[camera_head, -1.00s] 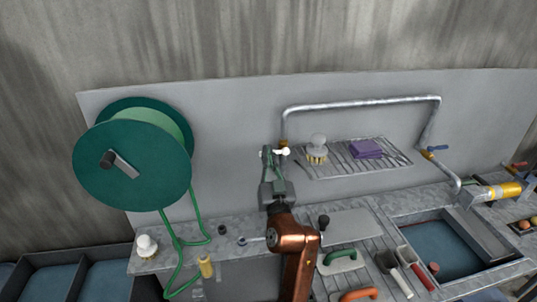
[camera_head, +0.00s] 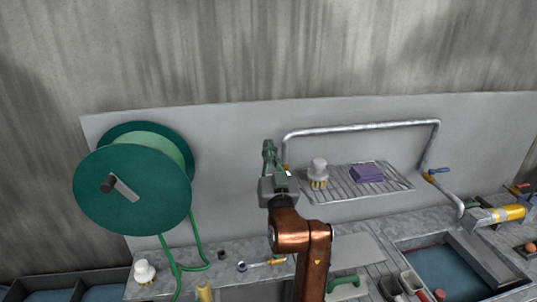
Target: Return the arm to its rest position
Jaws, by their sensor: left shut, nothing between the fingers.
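My left arm rises from the bottom middle, copper coloured. Its grey-green left gripper (camera_head: 269,152) points up in front of the back panel, just left of the wire shelf (camera_head: 345,194). Its fingers are shut with nothing visible between them. The gripper is close to the left end of the bent metal pipe (camera_head: 360,127); I cannot tell the gap. My right gripper is not in view.
A green hose reel (camera_head: 130,205) is at left, its hose hanging to the counter. A brush (camera_head: 318,174) and a purple sponge (camera_head: 367,173) lie on the shelf. A sink (camera_head: 450,270) is at lower right. The wall above is clear.

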